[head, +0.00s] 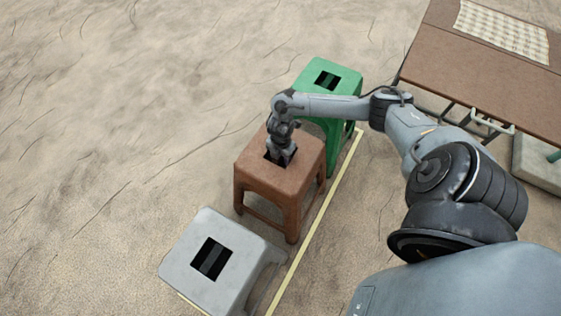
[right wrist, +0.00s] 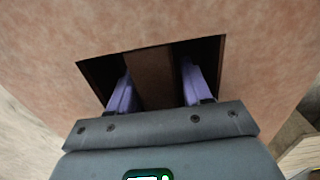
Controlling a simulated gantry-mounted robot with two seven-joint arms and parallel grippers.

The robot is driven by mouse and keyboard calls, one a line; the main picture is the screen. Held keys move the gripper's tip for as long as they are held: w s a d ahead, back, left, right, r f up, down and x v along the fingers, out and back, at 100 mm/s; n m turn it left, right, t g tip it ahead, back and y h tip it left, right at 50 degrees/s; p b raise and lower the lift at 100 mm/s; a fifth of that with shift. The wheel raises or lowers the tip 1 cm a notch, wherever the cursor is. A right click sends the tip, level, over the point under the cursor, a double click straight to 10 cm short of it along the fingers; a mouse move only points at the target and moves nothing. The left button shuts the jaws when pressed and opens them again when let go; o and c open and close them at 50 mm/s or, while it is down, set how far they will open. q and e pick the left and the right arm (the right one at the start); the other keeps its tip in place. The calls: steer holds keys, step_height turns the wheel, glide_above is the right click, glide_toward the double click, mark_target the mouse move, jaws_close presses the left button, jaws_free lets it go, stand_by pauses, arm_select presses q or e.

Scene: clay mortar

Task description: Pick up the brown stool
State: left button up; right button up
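The brown stool (head: 255,175) stands upright on the sandy ground between a green stool and a grey stool. Its seat has a dark rectangular opening with a bar across the middle. In the right wrist view the brown seat (right wrist: 50,45) fills most of the picture. My right gripper (head: 281,158) points down into the opening. Its two purple fingers (right wrist: 157,88) reach in on either side of the central bar (right wrist: 153,75), spread apart with small dark gaps beside it. The fingertips are partly hidden in the opening. My left gripper is not in view.
The green stool (head: 342,76) stands just behind, and the grey stool (head: 187,251) stands in front. A yellow line (head: 322,213) runs along the ground to their right. A brown table (head: 470,65) with a checked cloth (head: 503,29) is at top right. The left ground is clear.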

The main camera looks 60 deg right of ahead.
jaws_close()
steer(key=shift+r, duration=0.2)
steer(key=shift+r+p, duration=0.25)
steer(key=shift+p, duration=0.05)
step_height(320, 180, up, 17)
steer(key=p, duration=0.8)
steer(key=shift+p, duration=0.3)
steer(key=shift+r, duration=0.2)
